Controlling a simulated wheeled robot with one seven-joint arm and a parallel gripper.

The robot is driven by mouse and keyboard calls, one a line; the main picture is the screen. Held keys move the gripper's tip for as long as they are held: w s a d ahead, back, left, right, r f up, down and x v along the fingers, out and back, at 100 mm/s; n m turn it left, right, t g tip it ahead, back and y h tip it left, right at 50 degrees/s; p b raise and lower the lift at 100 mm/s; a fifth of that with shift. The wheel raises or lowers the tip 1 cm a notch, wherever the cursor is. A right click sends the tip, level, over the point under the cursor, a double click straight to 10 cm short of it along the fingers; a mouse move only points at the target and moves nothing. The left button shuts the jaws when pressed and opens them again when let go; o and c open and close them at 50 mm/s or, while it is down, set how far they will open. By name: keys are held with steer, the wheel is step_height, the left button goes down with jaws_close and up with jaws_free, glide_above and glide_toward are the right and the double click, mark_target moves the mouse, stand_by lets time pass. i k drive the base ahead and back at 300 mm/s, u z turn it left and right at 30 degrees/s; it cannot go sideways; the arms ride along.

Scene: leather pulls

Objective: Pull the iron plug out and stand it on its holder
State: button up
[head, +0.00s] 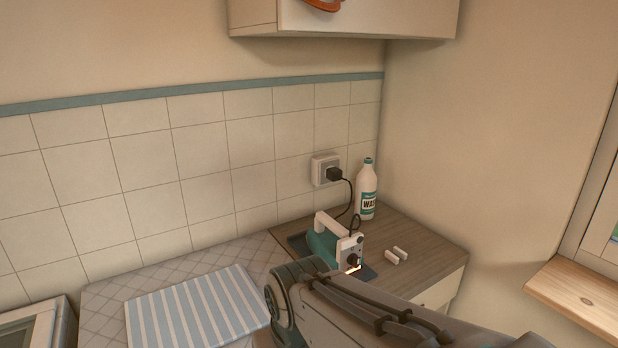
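The iron (322,243) has a teal body and a white handle. It rests on a dark flat plate (297,241), perhaps its holder, on the wooden counter. Its rear end, with a dark round part and a small orange glow low down, faces my side. The black plug (334,174) sits in the white wall socket (319,165). The black cord (350,195) runs from the plug down to the iron's rear. My arm crosses the lower right foreground and hides part of the counter in front of the iron. My gripper cannot be made out.
A white bottle (367,190) stands in the corner right of the socket. Two small white pieces (396,255) lie right of the iron. A striped cloth (195,312) lies at left. A cabinet (370,18) hangs above; a wooden sill (585,300) juts out at right.

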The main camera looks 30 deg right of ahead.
mark_target(332, 173)
steer(key=u, duration=0.05)
steer(key=k, duration=1.2)
steer(key=z, duration=0.85)
steer(key=i, duration=0.65)
steer(key=z, duration=0.8)
steer(key=i, duration=0.65)
steer(key=u, duration=0.65)
steer(key=i, duration=0.7)
steer(key=u, duration=0.75)
